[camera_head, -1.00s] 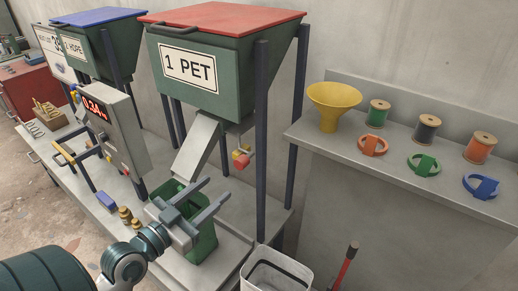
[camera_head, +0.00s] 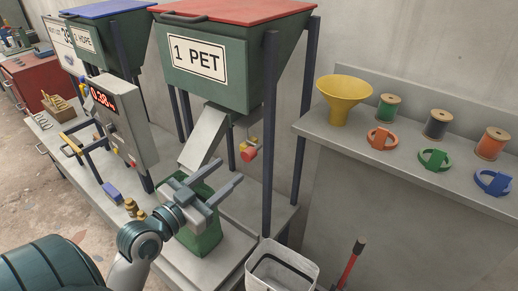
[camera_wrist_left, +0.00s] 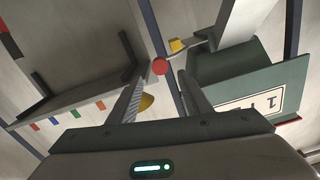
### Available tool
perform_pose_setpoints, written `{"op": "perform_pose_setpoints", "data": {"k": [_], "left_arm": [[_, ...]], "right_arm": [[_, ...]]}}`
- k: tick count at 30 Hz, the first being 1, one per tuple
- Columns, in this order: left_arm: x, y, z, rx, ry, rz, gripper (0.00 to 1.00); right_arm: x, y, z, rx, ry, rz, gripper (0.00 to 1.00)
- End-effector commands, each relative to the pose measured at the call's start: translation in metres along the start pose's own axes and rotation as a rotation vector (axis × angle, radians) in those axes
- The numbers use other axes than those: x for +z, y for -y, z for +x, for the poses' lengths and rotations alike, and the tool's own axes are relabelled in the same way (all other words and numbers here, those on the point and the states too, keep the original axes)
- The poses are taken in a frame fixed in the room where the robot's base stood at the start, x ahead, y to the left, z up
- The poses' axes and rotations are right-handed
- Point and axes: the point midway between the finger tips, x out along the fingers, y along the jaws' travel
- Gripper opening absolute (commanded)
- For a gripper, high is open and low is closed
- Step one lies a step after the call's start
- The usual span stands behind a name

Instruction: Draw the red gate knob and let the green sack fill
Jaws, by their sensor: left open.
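The red gate knob (camera_head: 249,154) hangs beside the chute under the green "1 PET" hopper (camera_head: 235,85). In the left wrist view the red knob (camera_wrist_left: 159,67) shows just beyond the gap between my fingertips. My left gripper (camera_head: 224,175) is open and empty, its fingers pointing toward the knob but apart from it. The green sack (camera_head: 203,236) stands below the chute (camera_head: 202,140). My gripper hides part of its top, so I cannot tell how full it is. My right gripper is not in view.
A scale box (camera_head: 120,120) reads about 0.38. A yellow funnel (camera_head: 345,100), spools and coloured clamps sit on the right counter (camera_head: 330,130). A dark post (camera_head: 269,140) stands right of the knob. A white bin (camera_head: 280,275) stands in front.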

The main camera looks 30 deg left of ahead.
Motion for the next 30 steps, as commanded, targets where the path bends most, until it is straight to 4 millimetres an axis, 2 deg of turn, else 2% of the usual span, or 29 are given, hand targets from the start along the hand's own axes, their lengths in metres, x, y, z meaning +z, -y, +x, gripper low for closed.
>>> {"op": "perform_pose_setpoints", "data": {"k": [1,9,17,18,24,30], "left_arm": [[0.002,0.000,0.005,-0.001,-0.004,0.001,0.45],[0.002,0.000,0.029,-0.001,-0.005,0.001,0.45],[-0.001,0.000,0.061,-0.001,-0.004,-0.002,0.45],[-0.004,0.001,0.069,-0.001,-0.002,-0.004,0.45],[-0.003,0.001,0.105,-0.001,0.000,-0.004,0.45],[-0.002,0.001,0.132,0.000,0.000,-0.002,0.45]], "right_arm": [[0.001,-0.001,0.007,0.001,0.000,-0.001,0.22],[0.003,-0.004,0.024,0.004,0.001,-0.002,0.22],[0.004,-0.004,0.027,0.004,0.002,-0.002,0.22],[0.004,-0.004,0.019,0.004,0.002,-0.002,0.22],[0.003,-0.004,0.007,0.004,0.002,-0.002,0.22],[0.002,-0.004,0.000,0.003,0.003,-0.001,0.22]]}}
